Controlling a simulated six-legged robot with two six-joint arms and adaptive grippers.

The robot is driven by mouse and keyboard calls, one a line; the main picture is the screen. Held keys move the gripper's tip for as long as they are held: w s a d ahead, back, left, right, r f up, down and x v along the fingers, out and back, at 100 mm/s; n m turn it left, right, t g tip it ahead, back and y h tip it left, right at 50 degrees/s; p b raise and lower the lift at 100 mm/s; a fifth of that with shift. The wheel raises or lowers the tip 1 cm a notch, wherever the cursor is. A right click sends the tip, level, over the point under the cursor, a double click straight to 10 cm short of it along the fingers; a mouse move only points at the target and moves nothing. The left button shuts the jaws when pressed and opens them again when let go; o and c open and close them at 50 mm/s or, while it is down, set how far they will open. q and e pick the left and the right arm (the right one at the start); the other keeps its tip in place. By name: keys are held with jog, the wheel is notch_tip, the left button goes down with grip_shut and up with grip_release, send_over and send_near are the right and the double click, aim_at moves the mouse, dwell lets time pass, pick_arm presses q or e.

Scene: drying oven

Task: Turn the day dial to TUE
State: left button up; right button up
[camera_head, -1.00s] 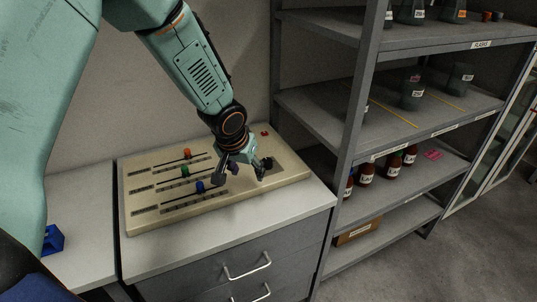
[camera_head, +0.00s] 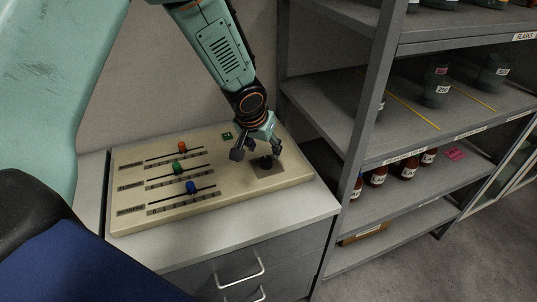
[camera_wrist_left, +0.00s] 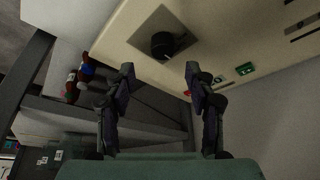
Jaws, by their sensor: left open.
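The beige control panel (camera_head: 211,206) lies on the cabinet top. Near its right end is the dial, a black round knob (camera_head: 266,162) on a dark square plate. In the left wrist view the knob (camera_wrist_left: 163,44) shows beyond the fingertips, on a grey plate. No day lettering can be read, so I cannot tell its setting. My left gripper (camera_head: 257,153) is open, with fingers spread near the knob on its far side. In the left wrist view the open gripper (camera_wrist_left: 159,73) has nothing between its fingers. My right gripper is not seen.
The panel also has red (camera_head: 182,147), green (camera_head: 178,168) and blue (camera_head: 191,187) sliders and a green button (camera_head: 227,135). A grey shelf rack (camera_head: 349,150) with bottles and flasks stands close to the right. The wall is behind the panel.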

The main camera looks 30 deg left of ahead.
aim_at(266, 159)
pick_arm(q)
jog(key=x, duration=0.3)
jog(key=p+x, duration=0.1)
jog(key=shift+a+f, duration=0.35)
jog(key=shift+f, duration=0.1)
jog(key=shift+w+d+f, duration=0.2)
jog(key=shift+f, duration=0.3)
jog(key=shift+a+f, duration=0.1)
grip_shut()
